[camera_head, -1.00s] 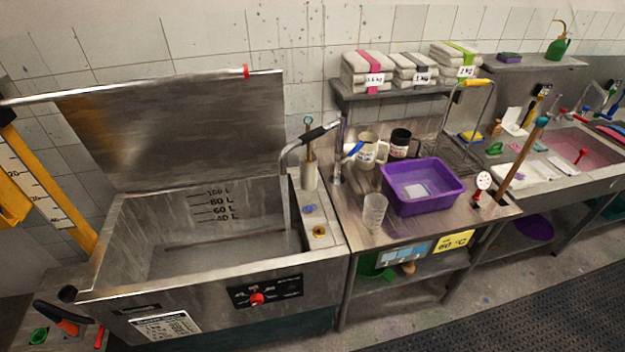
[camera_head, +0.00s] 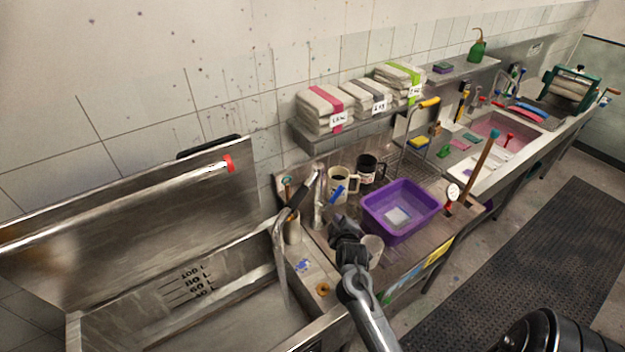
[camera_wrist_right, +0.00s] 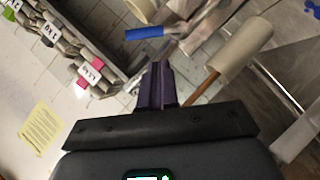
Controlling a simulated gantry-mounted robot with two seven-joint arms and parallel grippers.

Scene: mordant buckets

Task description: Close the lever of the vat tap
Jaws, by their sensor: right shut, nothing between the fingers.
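The vat tap (camera_head: 318,205) stands between the steel vat and the counter, with a curved spout (camera_head: 279,245) over the vat and a black grip (camera_head: 301,196). Its blue lever (camera_head: 337,193) sticks out from the tap body, toward the mugs. The lever also shows at the top of the right wrist view (camera_wrist_right: 144,33). My right gripper (camera_head: 345,222) is shut and empty, in front of the lever and apart from it in the wrist view, where its fingers (camera_wrist_right: 157,75) point toward the tap. My left gripper is not in view.
Folded cloth stacks (camera_head: 325,108) sit on the shelf above. The open vat (camera_head: 205,310) lies at left.

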